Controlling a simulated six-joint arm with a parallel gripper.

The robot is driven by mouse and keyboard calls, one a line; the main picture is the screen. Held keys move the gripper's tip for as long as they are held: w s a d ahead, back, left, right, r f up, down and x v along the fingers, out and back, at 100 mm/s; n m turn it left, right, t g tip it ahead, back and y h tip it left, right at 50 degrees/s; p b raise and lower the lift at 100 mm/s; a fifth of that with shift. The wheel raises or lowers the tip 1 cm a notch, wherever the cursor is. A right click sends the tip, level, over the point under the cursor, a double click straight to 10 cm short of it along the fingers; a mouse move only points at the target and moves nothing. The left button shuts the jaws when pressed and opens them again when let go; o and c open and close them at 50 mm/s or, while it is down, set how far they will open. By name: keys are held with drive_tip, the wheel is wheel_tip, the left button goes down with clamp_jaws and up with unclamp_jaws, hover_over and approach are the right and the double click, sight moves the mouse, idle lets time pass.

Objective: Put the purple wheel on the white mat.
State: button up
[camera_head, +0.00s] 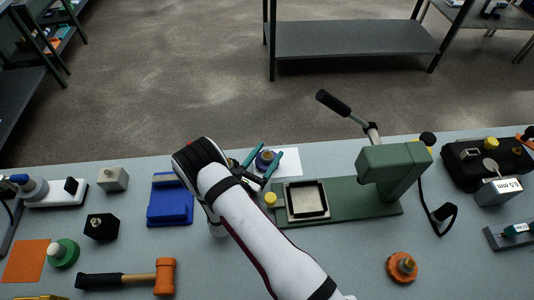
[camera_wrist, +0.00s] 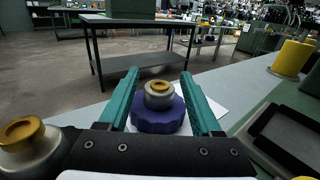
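The purple wheel (camera_wrist: 158,118) has a scalloped rim and a metal hub with a brass top. In the head view the wheel (camera_head: 265,160) is at the left part of the white mat (camera_head: 290,163), over it or on it. My gripper (camera_wrist: 160,76) has one teal finger on each side of the wheel, close to its rim. I cannot tell whether the fingers press on it. The mat (camera_wrist: 211,106) shows to the right of the wheel in the wrist view. The wheel's underside is hidden.
A green lever press (camera_head: 375,187) with a square tray (camera_head: 307,201) stands just right of the mat. A blue block (camera_head: 169,206) is left of my arm. An orange-headed mallet (camera_head: 165,277) and an orange wheel (camera_head: 402,267) lie nearer. The table's far edge is just behind the mat.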

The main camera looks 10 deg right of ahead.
drive_tip(key=shift+o, duration=0.2)
drive_tip(key=v, duration=1.2)
drive_tip(key=shift+r, duration=0.1)
